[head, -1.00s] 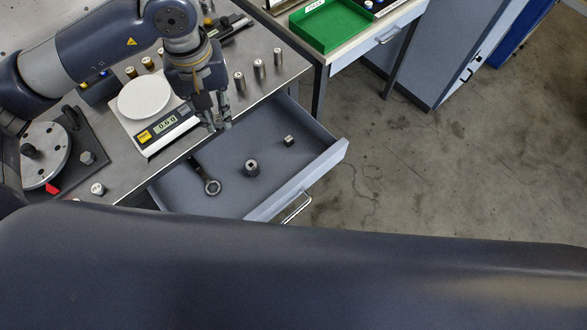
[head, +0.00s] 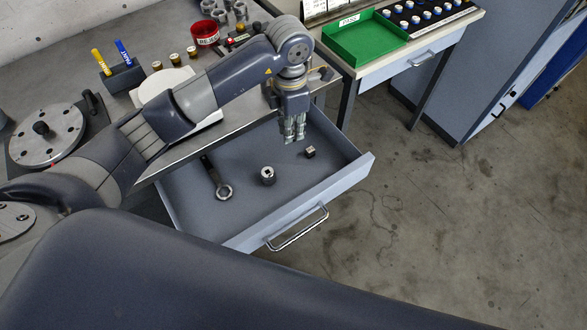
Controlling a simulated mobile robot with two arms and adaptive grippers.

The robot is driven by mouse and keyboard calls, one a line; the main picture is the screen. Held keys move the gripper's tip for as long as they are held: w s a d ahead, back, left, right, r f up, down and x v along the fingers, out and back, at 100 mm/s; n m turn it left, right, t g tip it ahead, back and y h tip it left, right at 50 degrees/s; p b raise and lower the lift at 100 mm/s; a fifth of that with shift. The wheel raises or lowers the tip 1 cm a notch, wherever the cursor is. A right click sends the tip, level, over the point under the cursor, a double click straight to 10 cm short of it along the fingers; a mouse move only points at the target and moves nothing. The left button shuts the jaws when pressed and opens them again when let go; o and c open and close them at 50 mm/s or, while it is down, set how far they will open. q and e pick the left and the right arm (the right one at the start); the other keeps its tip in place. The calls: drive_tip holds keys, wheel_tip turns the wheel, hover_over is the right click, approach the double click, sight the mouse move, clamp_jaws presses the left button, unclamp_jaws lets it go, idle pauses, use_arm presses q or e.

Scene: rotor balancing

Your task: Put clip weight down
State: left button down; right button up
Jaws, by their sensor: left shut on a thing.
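My left gripper (head: 294,137) points down over the open drawer (head: 340,182), towards its back right part. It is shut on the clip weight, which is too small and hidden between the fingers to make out. In the drawer lie a dark ring-ended wrench (head: 219,183), a round metal piece with a hole (head: 268,175) and a small block (head: 310,152). The fingers appear above and left of the small block; I cannot tell their exact height. My right gripper is not in view.
The drawer's front wall and handle (head: 298,229) face the open floor. A rotor disc (head: 47,136), a white scale pan (head: 160,84) and a red reject bin (head: 205,34) are on the bench. A green tray (head: 365,40) is on the side table.

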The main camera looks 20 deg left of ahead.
use_arm(q)
drive_tip(key=f+n, duration=0.2)
drive_tip(key=shift+w+d+f+n+b, duration=0.1)
drive_tip(key=shift+w+f+n+b, duration=0.1)
drive_tip(key=shift+f+n+b, duration=0.15)
wheel_tip(320, 180, down, 10)
drive_tip(key=shift+r+p, duration=0.1)
drive_tip(key=shift+p, duration=0.5)
drive_tip(key=shift+f, duration=0.2)
drive_tip(key=c, duration=1.5)
unclamp_jaws()
drive_tip(key=shift+c, duration=0.2)
drive_tip(key=shift+r, duration=0.1)
